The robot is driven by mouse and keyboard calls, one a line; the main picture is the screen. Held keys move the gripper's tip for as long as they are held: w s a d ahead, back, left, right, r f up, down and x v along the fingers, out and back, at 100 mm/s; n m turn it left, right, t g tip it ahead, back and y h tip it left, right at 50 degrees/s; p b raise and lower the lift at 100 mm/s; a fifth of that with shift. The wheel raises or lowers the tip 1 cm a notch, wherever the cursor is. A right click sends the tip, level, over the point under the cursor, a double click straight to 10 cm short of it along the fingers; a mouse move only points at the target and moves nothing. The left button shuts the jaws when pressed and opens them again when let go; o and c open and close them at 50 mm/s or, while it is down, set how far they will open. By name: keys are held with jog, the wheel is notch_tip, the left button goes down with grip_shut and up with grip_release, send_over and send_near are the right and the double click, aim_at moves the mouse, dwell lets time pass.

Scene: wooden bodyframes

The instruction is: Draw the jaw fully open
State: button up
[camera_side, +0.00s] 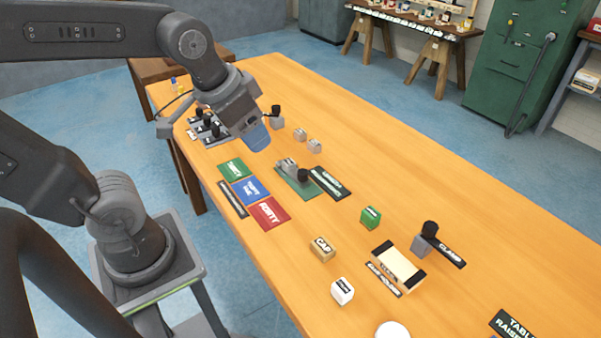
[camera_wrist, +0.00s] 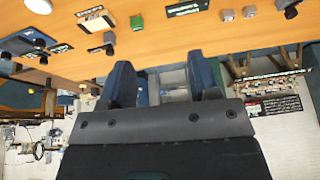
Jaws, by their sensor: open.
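My gripper (camera_side: 257,138) hangs above the far left part of the wooden table in the side view, with a blue finger showing at its end. In the wrist view my gripper (camera_wrist: 162,82) has two dark blue fingers set wide apart, with nothing between them. A small grey fixture with a black knob (camera_side: 303,174) sits on a green plate (camera_side: 287,178) on the table, below and to the right of my gripper. A grey block with a black knob (camera_side: 427,238) stands beside a label reading CLAMP (camera_side: 450,253). I cannot tell which of these has a movable jaw.
Green (camera_side: 234,170), blue (camera_side: 250,189) and red (camera_side: 269,213) panels lie flat near the front edge. A CAP block (camera_side: 322,250), white block (camera_side: 342,291), green block (camera_side: 370,216) and pale black-ended block (camera_side: 398,268) stand to the right. The table's far right side is mostly clear.

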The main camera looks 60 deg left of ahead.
jog(key=w+a+f+m+g, duration=0.1)
jog(key=w+a+f, duration=0.1)
jog(key=w, duration=0.3)
jog(key=w+a+f+g, duration=0.2)
jog(key=w+a, duration=0.1)
jog(key=w, duration=0.3)
jog(key=m+g, duration=0.2)
send_near(302, 172)
notch_tip(302, 172, down, 10)
jog(key=shift+s+a+f, duration=0.1)
jog(key=shift+a, duration=0.1)
jog(key=shift+c, duration=0.2)
grip_shut()
